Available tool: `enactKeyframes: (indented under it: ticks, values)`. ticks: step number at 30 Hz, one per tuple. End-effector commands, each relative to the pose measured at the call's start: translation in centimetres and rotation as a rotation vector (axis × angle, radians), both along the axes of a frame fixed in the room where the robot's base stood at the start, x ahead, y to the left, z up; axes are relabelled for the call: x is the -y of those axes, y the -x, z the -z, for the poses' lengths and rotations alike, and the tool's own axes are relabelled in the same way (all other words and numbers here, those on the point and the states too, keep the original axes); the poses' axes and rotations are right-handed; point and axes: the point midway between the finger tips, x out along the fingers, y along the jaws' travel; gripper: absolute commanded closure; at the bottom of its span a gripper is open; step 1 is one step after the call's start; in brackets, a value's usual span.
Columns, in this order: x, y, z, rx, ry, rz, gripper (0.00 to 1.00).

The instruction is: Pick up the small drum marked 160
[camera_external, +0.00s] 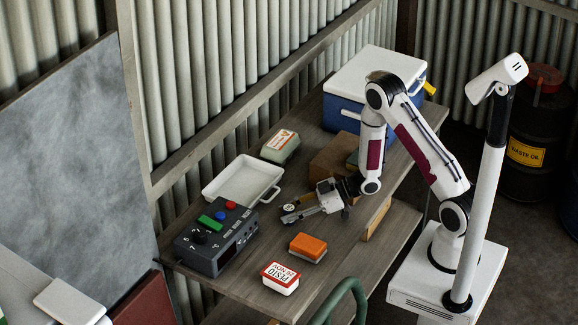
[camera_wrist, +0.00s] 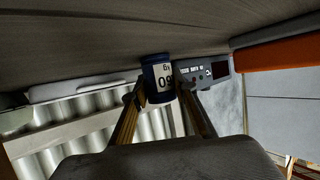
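The small drum (camera_wrist: 157,77) is dark blue with a pale label. It shows upside down in the wrist view, and the digits I can read on it look like part of 160. My gripper's fingers (camera_wrist: 160,98) stand on either side of the drum, very near its sides. I cannot tell whether they press on it or whether the drum is clear of the bench. In the external view my gripper (camera_external: 287,212) is low over the wooden bench (camera_external: 338,238), and the drum is hard to make out at the fingertips.
A grey control box (camera_external: 216,240) and a white tray (camera_external: 243,181) lie left of my gripper. An orange-topped block (camera_external: 308,247) and a red-and-white labelled box (camera_external: 280,278) lie in front. A cardboard box (camera_external: 333,155) and a blue cooler (camera_external: 345,112) stand behind.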

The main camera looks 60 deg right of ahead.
Motion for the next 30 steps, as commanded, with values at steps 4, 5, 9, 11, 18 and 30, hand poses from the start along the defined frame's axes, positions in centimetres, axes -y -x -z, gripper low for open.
enactKeyframes:
  ticks: [4,5,9,11,18,30]
  values:
    - [0.0,0.0,0.0,0.001,-0.001,0.000,0.96]
    - [0.0,0.0,0.0,0.001,-0.001,0.000,0.96]
    - [0.0,0.0,0.0,0.001,-0.001,0.000,0.96]
    - [0.0,0.0,-0.1,0.001,-0.001,0.000,0.96]
    - [0.0,0.0,-0.8,0.002,0.001,-0.001,0.96]
    - [0.0,-0.1,-4.4,0.004,0.000,-0.001,0.96]
